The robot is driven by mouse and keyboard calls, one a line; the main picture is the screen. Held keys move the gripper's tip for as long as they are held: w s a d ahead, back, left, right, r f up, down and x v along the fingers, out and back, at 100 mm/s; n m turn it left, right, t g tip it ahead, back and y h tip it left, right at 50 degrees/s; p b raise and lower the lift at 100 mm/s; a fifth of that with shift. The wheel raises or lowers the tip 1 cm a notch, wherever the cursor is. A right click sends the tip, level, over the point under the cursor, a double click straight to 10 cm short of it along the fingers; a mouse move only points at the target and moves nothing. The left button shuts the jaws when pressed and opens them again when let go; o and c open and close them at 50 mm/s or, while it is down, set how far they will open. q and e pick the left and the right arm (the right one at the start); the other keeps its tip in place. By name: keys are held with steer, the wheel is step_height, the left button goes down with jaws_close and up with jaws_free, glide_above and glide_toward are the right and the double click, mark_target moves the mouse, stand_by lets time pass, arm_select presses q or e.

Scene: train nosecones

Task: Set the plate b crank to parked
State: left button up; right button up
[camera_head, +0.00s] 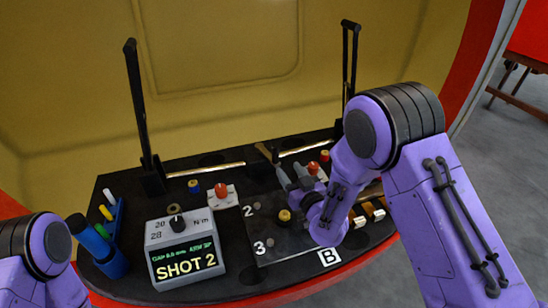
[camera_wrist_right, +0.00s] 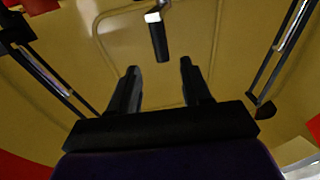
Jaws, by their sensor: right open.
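Plate B is a dark plate (camera_head: 285,242) with a white B label (camera_head: 328,257) and the numbers 2 and 3. My right arm hides its right part. A black handle with a metal end (camera_wrist_right: 158,38), probably the crank's, shows in the right wrist view ahead of the fingertips, roughly between them. A dark handle-like piece (camera_head: 267,152) beyond the gripper in the head view may be the same. My right gripper (camera_head: 293,175) is open and empty above the far side of the plate; its fingers also show in the right wrist view (camera_wrist_right: 162,80). My left gripper is out of view.
A grey box reading SHOT 2 (camera_head: 185,250) stands left of the plate. A blue holder with pens (camera_head: 108,225) is farther left. Two tall black levers (camera_head: 140,110) (camera_head: 350,60) rise at the back. Red knobs (camera_head: 221,190) sit nearby.

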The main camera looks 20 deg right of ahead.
mark_target(277, 154)
steer(key=w, duration=0.3)
steer(key=w+a+p, duration=0.1)
steer(key=w, duration=0.6)
steer(key=shift+a+r, duration=0.1)
steer(key=shift+a, duration=0.1)
jaws_close()
